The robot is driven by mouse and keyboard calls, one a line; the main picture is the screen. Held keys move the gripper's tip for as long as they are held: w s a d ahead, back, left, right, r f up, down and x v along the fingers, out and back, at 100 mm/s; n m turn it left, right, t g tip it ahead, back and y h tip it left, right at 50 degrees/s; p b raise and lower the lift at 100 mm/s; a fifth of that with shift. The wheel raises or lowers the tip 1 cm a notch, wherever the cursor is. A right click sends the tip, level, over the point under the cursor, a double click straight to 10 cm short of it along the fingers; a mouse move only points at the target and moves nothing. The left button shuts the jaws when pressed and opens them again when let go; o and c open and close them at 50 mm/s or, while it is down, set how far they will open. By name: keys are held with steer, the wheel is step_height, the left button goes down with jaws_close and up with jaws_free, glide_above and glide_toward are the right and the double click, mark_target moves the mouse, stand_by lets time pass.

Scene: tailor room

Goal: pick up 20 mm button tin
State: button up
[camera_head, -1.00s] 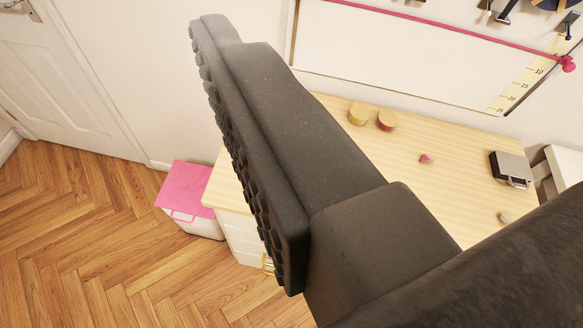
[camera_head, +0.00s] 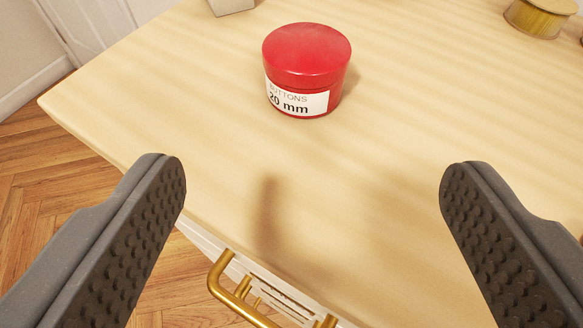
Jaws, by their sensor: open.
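The 20 mm button tin (camera_head: 306,68) is a round red tin with a red lid and a white label reading "BUTTONS 20 mm". It stands upright on the pale wooden tabletop (camera_head: 200,115), in the upper middle of the view. My gripper (camera_head: 313,170) is open and empty, with one dark studded finger at each side of the picture. The tin is beyond the fingertips, roughly in line with the gap between them, and nothing touches it.
A yellowish round container (camera_head: 540,17) stands at the upper right. Part of a grey object (camera_head: 231,5) shows at the top edge. Brass drawer handles (camera_head: 238,290) stick out below the table's front edge. The tabletop around the tin is clear.

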mark_target(305, 89)
steer(key=x, duration=0.9)
steer(key=b+x, duration=0.1)
steer(key=x, duration=0.3)
steer(key=shift+w+a+f, duration=0.1)
steer(key=shift+w+f, duration=0.1)
steer(key=shift+f, duration=0.3)
steer(key=c, duration=1.1)
